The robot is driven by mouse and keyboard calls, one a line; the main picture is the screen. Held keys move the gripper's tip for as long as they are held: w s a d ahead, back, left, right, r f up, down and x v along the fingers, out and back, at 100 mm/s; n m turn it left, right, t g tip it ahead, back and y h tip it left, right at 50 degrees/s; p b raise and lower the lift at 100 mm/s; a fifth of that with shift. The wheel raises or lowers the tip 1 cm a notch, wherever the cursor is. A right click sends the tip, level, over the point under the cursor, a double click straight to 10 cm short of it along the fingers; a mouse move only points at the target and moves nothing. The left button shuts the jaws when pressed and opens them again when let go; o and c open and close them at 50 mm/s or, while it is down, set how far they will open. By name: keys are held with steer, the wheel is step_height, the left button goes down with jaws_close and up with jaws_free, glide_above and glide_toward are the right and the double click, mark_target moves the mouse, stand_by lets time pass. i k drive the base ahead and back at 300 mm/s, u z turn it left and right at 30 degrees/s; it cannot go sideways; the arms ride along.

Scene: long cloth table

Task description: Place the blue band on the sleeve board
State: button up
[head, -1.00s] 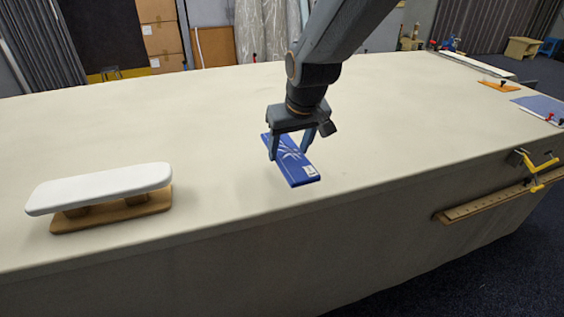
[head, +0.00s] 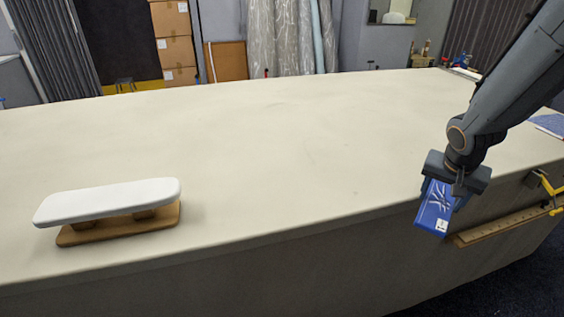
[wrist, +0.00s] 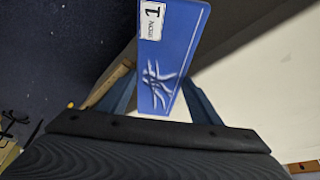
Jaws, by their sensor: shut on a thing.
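The blue band (head: 437,208) is a flat blue strip with a pale raised pattern and a white label. My gripper (head: 448,192) is shut on it at the right of the head view, around the table's front edge. In the wrist view the band (wrist: 172,50) stands out between the fingers of my gripper (wrist: 160,100), label end outward. The sleeve board (head: 110,201) has a white padded top on a wooden base. It stands at the left of the table near the front edge, with nothing on its top, well apart from my gripper.
The long cloth table (head: 270,150) is clear between the sleeve board and my gripper. A wooden rule (head: 500,226) and a yellow clamp (head: 548,190) are at the table's front side on the right. Cardboard boxes (head: 173,40) stand behind the table.

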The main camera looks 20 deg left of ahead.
mark_target(108, 196)
steer(key=z, duration=1.15)
steer(key=k, duration=1.25)
steer(key=u, duration=1.85)
